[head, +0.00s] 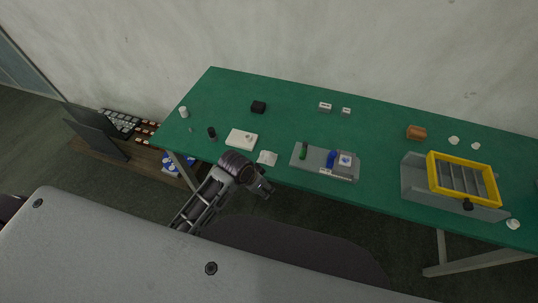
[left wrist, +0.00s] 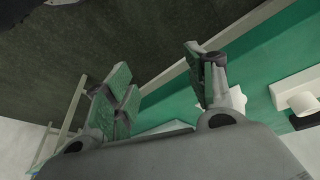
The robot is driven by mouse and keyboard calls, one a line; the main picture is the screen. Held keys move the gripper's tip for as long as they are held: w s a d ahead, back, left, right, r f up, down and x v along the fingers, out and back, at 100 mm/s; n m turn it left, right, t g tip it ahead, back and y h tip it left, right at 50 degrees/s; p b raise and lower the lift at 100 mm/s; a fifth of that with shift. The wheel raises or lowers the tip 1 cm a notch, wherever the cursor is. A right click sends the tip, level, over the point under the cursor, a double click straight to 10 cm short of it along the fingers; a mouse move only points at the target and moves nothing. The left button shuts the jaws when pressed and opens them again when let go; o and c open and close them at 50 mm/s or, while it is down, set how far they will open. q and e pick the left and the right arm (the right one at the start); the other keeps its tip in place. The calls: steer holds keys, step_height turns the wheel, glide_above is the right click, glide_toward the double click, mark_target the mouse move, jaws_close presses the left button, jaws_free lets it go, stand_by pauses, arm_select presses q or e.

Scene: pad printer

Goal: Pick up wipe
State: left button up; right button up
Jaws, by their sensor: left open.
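A small white crumpled wipe (head: 267,158) lies near the front edge of the green table (head: 225,95), just right of a white box. My left gripper (head: 266,191) is in front of the table edge, close to the wipe and apart from it in the head view. In the left wrist view, its two fingers (left wrist: 160,88) are spread with nothing between them. A white piece (left wrist: 236,101), which looks like the wipe, shows partly behind the right-hand finger. My right gripper is not in view.
The white box (head: 241,139) stands left of the wipe. A grey tray (head: 310,169) with green and blue items is to its right. A yellow frame (head: 462,160) sits at the right, with several white crumpled pieces (head: 453,140) around it.

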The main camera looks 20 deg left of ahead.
arm_select(q)
steer(key=w+d+r+m, duration=0.3)
steer(key=w+d+r+m+g+h, duration=0.1)
steer(key=w+d+r+m, duration=0.1)
steer(key=w+m, duration=0.1)
steer(key=shift+w+d+r, duration=0.15)
steer(key=shift+d+r, duration=0.25)
steer(key=shift+w+d+r+m, duration=0.1)
steer(key=shift+w+r+m, duration=0.35)
steer(key=shift+r+m, duration=0.1)
steer(key=w+r+m, duration=0.1)
step_height(320, 180, up, 8)
steer(key=m+g+y, duration=0.2)
steer(key=m+y, duration=0.1)
steer(key=m, duration=0.2)
glide_above(269, 152)
steer(key=shift+s+f+n+b, duration=0.1)
steer(key=shift+n+b, duration=0.15)
steer(key=shift+b, duration=0.05)
steer(key=shift+f, duration=0.1)
steer(key=shift+f, duration=4.25)
